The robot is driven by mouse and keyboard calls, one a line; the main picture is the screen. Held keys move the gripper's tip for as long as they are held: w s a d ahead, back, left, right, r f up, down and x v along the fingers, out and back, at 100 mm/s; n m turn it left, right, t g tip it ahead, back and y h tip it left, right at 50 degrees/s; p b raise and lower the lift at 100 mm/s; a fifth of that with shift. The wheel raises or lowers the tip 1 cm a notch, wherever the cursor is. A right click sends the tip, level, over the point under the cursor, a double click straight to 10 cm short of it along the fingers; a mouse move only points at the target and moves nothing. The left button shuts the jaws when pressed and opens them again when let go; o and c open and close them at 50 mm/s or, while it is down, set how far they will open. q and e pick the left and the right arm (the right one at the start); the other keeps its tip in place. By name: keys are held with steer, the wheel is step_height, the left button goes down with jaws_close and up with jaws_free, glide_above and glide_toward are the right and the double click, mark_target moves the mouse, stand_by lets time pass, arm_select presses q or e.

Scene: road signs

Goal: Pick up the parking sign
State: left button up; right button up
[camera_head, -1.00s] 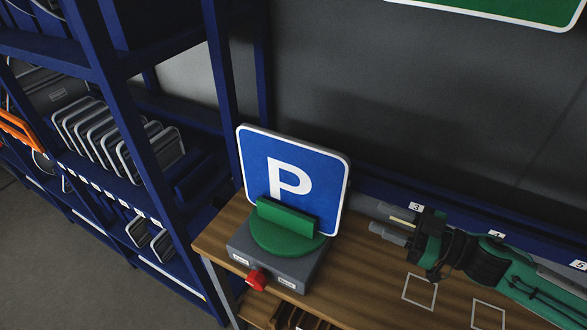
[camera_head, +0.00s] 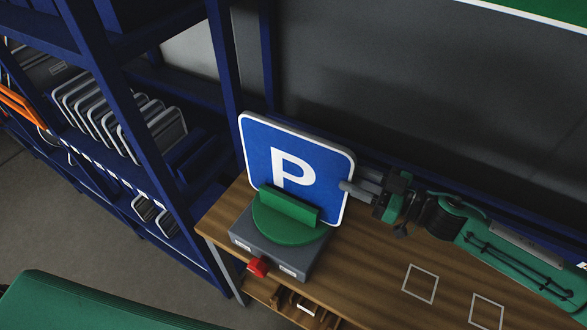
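The blue parking sign (camera_head: 318,165) with a white P stands upright, leaning back slightly, in the green round holder (camera_head: 287,215) on a grey box (camera_head: 262,248) at the table's left end. My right gripper (camera_head: 352,181) comes in from the right at the sign's right edge. Its fingers look apart, the nearer one overlapping the front of the edge and the other seeming to lie behind it. I cannot tell whether they touch the sign. My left gripper is out of view.
The wooden table (camera_head: 375,280) has white outlined squares and clear room at the front. A red knob (camera_head: 257,267) is on the grey box's front. A blue shelf rack (camera_head: 150,120) with several signs stands at the left. A dark wall (camera_head: 420,100) is behind.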

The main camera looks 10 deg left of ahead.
mark_target(333, 172)
steer(key=p+x, duration=0.2)
steer(key=x, duration=0.3)
steer(key=shift+s+a+p, duration=0.1)
steer(key=shift+s+p, duration=0.3)
steer(key=shift+a+f, duration=0.1)
steer(key=shift+a, duration=0.1)
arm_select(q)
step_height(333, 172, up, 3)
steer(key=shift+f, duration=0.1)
arm_select(e)
jaws_close()
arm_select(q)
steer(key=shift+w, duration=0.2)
arm_select(e)
steer(key=shift+w, duration=0.1)
stand_by(0.4)
